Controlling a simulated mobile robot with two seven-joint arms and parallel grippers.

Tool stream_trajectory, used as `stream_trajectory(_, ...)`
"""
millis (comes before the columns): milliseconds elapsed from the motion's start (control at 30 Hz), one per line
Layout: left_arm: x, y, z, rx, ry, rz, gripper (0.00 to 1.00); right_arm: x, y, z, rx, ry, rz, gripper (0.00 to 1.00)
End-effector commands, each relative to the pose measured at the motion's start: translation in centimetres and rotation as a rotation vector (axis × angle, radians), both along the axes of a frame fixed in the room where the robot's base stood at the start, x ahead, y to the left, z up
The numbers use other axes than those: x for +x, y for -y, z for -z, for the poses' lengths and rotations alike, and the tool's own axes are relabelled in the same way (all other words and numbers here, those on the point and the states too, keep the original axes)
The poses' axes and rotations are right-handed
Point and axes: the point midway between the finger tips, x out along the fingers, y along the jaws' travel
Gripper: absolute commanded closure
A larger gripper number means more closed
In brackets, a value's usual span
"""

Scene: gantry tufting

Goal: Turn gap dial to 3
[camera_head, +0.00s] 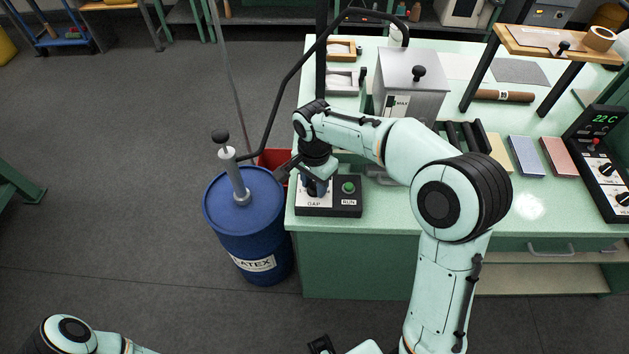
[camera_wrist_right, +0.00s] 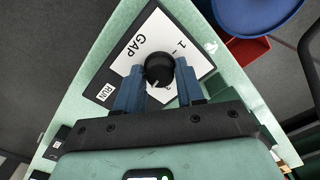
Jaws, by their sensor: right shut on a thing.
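The gap dial (camera_wrist_right: 159,69) is a round black knob on a white plate marked GAP. In the right wrist view it sits between the blue fingers of my right gripper (camera_wrist_right: 160,85), which is shut on it. A light pointer mark shows on the knob, and a 1 is readable on the plate; the other numbers are partly hidden by the fingers. In the head view my right gripper (camera_head: 317,183) reaches down over the control box (camera_head: 340,210) and hides the dial.
A green RUN button (camera_head: 348,187) sits right of the dial. A blue latex drum (camera_head: 245,225) with a pump stands left of the bench. A steel hopper (camera_head: 410,80) stands behind my right arm. A panel reading 22 C (camera_head: 598,121) with knobs is at the right.

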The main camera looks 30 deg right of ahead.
Motion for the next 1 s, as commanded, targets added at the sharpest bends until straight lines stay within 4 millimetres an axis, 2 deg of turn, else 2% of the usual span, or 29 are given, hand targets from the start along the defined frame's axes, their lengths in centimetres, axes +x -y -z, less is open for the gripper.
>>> stream_trajectory(600, 0.8, 0.0, -1.4, 0.000, 0.009, 0.000, 0.57, 0.0, 0.0, -0.1, 0.000, 0.001, -0.559, 0.92)
stream_trajectory(1000, 1.1, 0.0, -1.9, 0.000, 0.013, 0.000, 0.57, 0.0, 0.0, -0.1, 0.001, 0.001, -0.817, 0.92)
